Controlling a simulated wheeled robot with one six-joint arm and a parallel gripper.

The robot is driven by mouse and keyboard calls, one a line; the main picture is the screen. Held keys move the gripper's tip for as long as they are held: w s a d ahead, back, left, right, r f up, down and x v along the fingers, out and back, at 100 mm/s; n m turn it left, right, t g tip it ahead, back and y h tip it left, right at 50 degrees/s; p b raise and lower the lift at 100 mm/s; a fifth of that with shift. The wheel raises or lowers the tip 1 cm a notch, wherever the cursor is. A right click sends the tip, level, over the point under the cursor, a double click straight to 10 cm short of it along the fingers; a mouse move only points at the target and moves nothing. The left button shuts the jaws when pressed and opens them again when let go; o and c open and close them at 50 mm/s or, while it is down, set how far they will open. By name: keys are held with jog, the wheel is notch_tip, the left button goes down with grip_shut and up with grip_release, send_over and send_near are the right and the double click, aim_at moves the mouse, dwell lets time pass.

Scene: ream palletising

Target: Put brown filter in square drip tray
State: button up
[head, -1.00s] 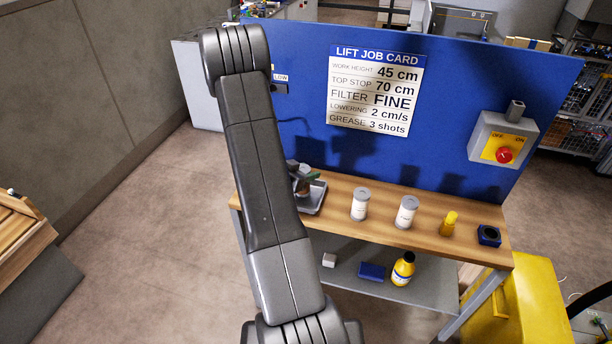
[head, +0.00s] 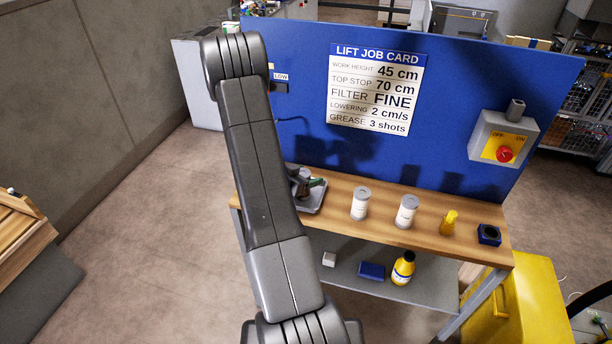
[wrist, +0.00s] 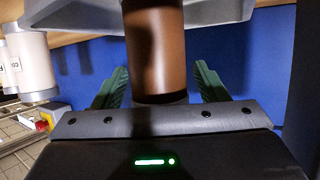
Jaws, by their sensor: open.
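The brown filter (wrist: 155,50) is a brown cylinder with dark ends, seen close up in the wrist view. My gripper (wrist: 158,85) is open, its green fingers on either side of the filter with a visible gap at each side. The grey square drip tray (head: 314,199) is on the left part of the wooden bench in the head view, and its pale edge (wrist: 72,13) shows behind the filter in the wrist view. The filter's far end is at the tray; their exact contact is hidden. My arm covers part of the tray in the head view.
Two white cans (head: 359,204) (head: 406,212), a yellow object (head: 449,222) and a dark blue block (head: 489,235) stand right of the tray on the bench (head: 428,236). A blue panel (head: 300,60) rises behind. A yellow bottle (head: 403,268) is on the lower shelf.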

jog(key=shift+r, duration=0.25)
jog(key=b+v, duration=0.1)
jog(key=v, duration=1.1)
